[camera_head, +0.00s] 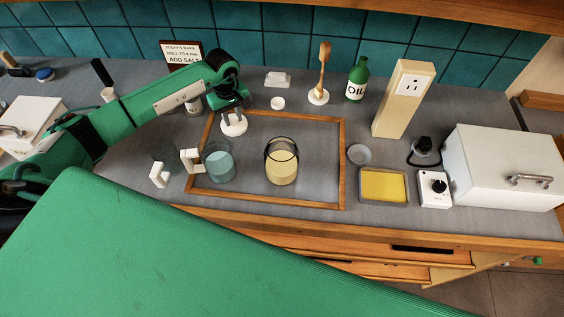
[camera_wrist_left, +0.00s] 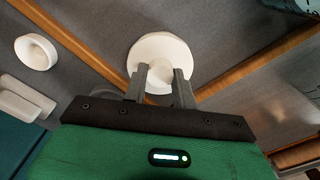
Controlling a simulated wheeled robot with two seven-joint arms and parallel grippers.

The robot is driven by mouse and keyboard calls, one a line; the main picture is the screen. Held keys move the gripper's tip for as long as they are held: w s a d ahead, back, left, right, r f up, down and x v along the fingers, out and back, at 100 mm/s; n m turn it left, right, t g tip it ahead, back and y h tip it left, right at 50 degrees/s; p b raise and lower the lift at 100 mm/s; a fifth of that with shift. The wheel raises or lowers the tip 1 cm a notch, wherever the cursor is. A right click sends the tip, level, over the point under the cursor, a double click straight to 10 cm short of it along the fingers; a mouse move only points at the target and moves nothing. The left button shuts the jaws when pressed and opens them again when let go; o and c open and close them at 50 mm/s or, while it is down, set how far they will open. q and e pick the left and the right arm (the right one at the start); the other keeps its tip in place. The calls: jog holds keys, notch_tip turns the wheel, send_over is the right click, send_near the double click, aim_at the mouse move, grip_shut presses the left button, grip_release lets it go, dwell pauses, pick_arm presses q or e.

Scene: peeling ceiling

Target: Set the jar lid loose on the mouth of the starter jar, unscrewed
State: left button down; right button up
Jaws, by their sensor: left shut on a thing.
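The starter jar (camera_head: 281,172) is a clear glass jar with pale beige contents and a dark band near its top. It stands upright in the middle of the wood-framed area, its mouth uncovered. The jar lid (camera_head: 234,127) is a white disc with a raised knob. My left gripper (camera_head: 234,107) is shut on the lid's knob, at the frame's back left corner, behind and left of the jar. The left wrist view shows both fingers (camera_wrist_left: 162,86) on either side of the knob of the white lid (camera_wrist_left: 160,48). I cannot tell whether the lid touches the counter. My right gripper is not in view.
A glass cup of bluish contents (camera_head: 219,165) with a white handle stands left of the jar. A wooden frame (camera_head: 343,165) surrounds the jar. A yellow-filled tray (camera_head: 384,186) and clear round dish (camera_head: 358,154) lie right.

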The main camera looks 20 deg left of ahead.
pick_arm(q)
jog(key=shift+r, duration=0.65)
jog(key=shift+r+p, duration=0.4)
jog(key=shift+r, duration=0.7)
dwell(0.3)
jog(key=shift+r+p, duration=0.9)
jog(key=shift+r, duration=1.55)
jog(key=shift+r, duration=0.1)
